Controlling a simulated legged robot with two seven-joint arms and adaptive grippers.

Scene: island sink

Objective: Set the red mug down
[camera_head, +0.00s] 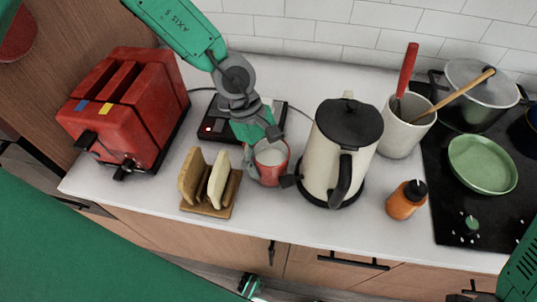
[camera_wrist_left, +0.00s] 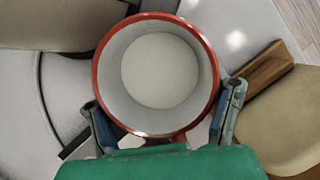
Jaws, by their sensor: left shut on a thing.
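The red mug (camera_head: 270,153) is upright on or just over the white counter, between the toast rack and the kettle; I cannot tell whether its base touches. My left gripper (camera_head: 268,170) reaches down from behind and is shut on the mug. In the left wrist view, the mug (camera_wrist_left: 206,62) shows from above with a red rim and pale inside. The left gripper's fingers (camera_wrist_left: 165,118) are on either side of its wall.
A cream kettle (camera_head: 325,165) stands close right of the mug. A wooden toast rack (camera_head: 222,205) with bread is close left. A red toaster (camera_head: 120,120), black device (camera_head: 211,124), orange bottle (camera_head: 402,204), utensil crock (camera_head: 402,135) and hob (camera_head: 450,215) surround them. The counter's front strip (camera_head: 290,225) is clear.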

